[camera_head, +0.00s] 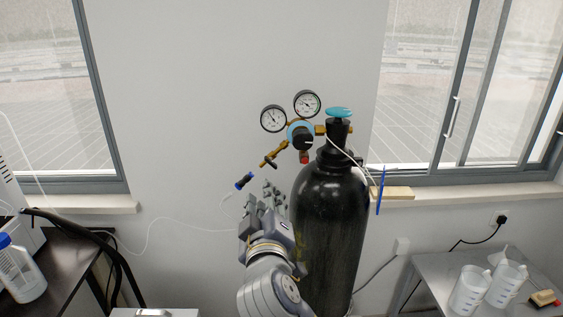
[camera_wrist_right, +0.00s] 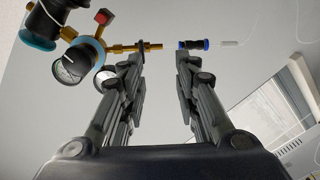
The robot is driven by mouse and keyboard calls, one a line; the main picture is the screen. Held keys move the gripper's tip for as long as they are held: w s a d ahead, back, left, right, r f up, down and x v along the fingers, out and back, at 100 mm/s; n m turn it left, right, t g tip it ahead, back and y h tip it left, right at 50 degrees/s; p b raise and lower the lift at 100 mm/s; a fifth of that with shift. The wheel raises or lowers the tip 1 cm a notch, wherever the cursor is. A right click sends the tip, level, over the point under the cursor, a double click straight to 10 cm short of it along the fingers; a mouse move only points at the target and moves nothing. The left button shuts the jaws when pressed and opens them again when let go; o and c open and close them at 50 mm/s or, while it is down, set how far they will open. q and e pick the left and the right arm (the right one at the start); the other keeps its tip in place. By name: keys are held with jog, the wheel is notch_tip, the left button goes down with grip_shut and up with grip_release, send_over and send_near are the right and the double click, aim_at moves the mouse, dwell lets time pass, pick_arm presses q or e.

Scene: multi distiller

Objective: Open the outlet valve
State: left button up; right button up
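A tall black gas cylinder (camera_head: 328,215) stands against the wall with a teal handwheel (camera_head: 339,113) on top. Its brass regulator carries two round gauges (camera_head: 273,118) and a black knob with a blue ring (camera_head: 302,137). A brass outlet with a small dark valve handle (camera_head: 271,162) slants down left to a blue-and-black hose connector (camera_head: 244,181). My right gripper (camera_head: 271,190) is below the outlet, left of the cylinder. In the right wrist view the gripper (camera_wrist_right: 160,58) is open and empty, with the outlet valve handle (camera_wrist_right: 148,46) beyond the fingertips, apparently untouched. My left gripper is out of view.
A thin white hose (camera_head: 160,222) runs from the connector to the left. A dark bench with a bottle (camera_head: 20,272) is at lower left. A grey table (camera_head: 430,270) with beakers is at lower right. A blue upright piece (camera_head: 381,190) stands beside the cylinder.

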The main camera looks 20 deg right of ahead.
aim_at(270, 164)
jog(key=w+d+p, duration=0.1)
jog(key=w, duration=0.1)
jog(key=w+d+r+p, duration=0.1)
jog(key=w, duration=0.2)
jog(key=w+d+r+p, duration=0.1)
jog(key=w, duration=0.2)
jog(key=shift+w+d+r, duration=0.1)
jog(key=shift+w+r, duration=0.05)
jog(key=shift+w, duration=0.1)
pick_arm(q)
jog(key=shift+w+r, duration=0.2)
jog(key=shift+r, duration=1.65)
pick_arm(e)
jog(key=shift+w+d, duration=0.15)
jog(key=shift+w, duration=0.35)
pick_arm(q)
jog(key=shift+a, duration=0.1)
pick_arm(e)
grip_shut()
